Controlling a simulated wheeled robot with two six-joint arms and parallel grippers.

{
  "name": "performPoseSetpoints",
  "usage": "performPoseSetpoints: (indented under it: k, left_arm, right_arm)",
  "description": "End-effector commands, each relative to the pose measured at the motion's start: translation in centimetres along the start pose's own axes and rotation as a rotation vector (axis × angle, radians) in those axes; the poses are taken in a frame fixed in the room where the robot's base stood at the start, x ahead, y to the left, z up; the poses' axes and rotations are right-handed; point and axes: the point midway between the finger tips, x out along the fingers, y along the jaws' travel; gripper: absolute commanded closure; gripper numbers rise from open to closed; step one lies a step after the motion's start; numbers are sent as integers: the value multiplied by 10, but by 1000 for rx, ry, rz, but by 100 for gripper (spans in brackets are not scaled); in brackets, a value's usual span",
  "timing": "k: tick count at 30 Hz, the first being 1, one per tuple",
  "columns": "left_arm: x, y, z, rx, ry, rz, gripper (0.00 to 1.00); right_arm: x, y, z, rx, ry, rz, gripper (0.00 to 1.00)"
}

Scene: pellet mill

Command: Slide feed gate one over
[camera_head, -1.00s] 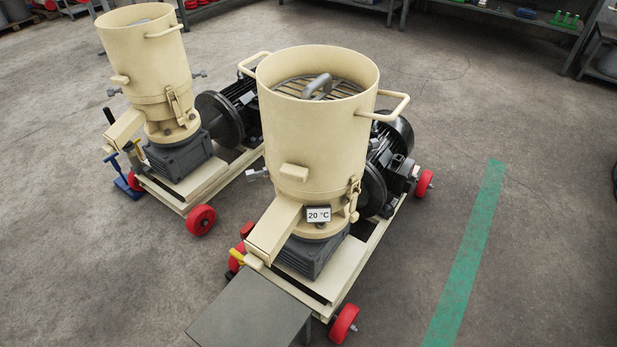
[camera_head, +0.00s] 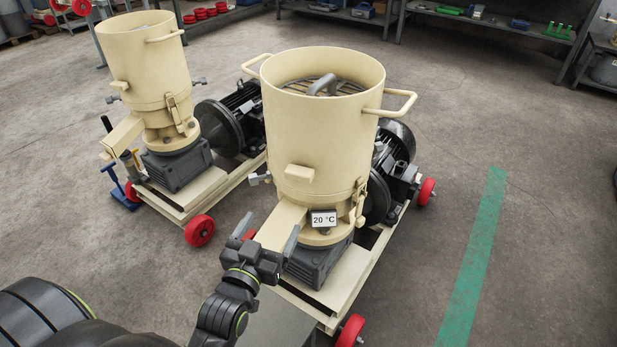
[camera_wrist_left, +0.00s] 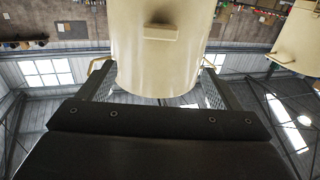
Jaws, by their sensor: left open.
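The nearer pellet mill has a cream cylindrical hopper (camera_head: 318,130) with two side handles. A small cream block (camera_head: 299,173), possibly a feed gate tab, sticks out of its front. It also shows in the left wrist view (camera_wrist_left: 161,31), on the hopper wall. A second mill (camera_head: 142,65) stands behind at left with a similar block (camera_head: 119,86). I cannot tell which one is gate one. My left gripper (camera_head: 267,237) is open and empty, below the nearer block, with its fingers in front of the chute (camera_head: 280,222). My right gripper is not in view.
A 20 °C display (camera_head: 323,218) sits low on the nearer mill. Black motors (camera_head: 394,150) stand behind the hoppers, on frames with red wheels (camera_head: 350,330). A green floor stripe (camera_head: 473,262) runs at right, with clear floor around it. Shelves line the back.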

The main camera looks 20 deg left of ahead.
Motion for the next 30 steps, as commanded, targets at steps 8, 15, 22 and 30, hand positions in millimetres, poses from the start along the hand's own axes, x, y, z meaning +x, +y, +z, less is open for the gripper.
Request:
performPoseSetpoints:
  k: [8,15,22,30]
  left_arm:
    - [28,0,-3,4,7,2,15]
    - [70,0,-2,4,5,2,15]
    - [113,0,-2,3,5,1,15]
    - [156,0,-2,2,3,1,15]
  right_arm:
    - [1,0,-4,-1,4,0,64]
    - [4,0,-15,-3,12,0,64]
    - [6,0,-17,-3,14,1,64]
    - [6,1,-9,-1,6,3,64]
